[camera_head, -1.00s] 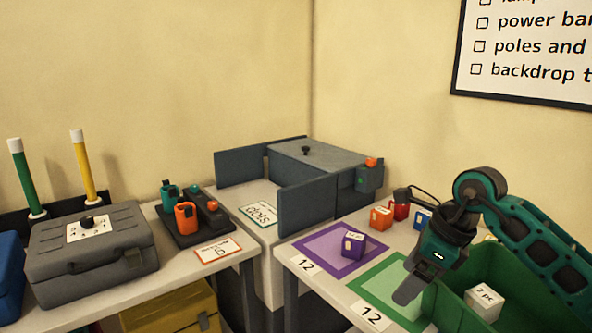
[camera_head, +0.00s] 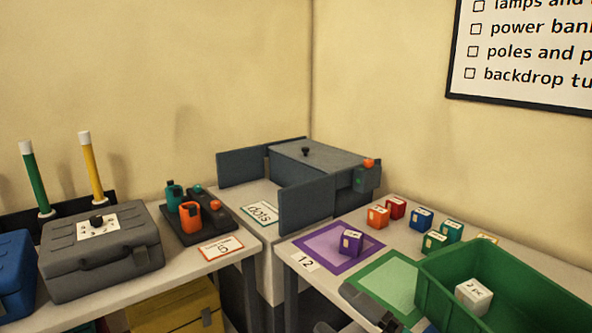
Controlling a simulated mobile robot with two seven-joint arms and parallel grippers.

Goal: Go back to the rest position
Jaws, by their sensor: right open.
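My right gripper (camera_head: 372,306) shows at the bottom of the head view, low over the near edge of the right table, beside the green-bordered mat (camera_head: 363,273). It is open, and nothing shows in it. Most of my right arm is out of the picture. My left gripper is not in view. A purple cube (camera_head: 350,243) sits on the purple-bordered mat (camera_head: 319,258). A white cube (camera_head: 473,296) lies in the green bin (camera_head: 530,297) at the right.
Several coloured cubes (camera_head: 421,218) stand behind the bin. A grey box with open flaps (camera_head: 307,202) stands in the corner. On the left table are a grey case (camera_head: 103,258), a dark tray with orange and teal items (camera_head: 190,218), and green and yellow tubes (camera_head: 92,167).

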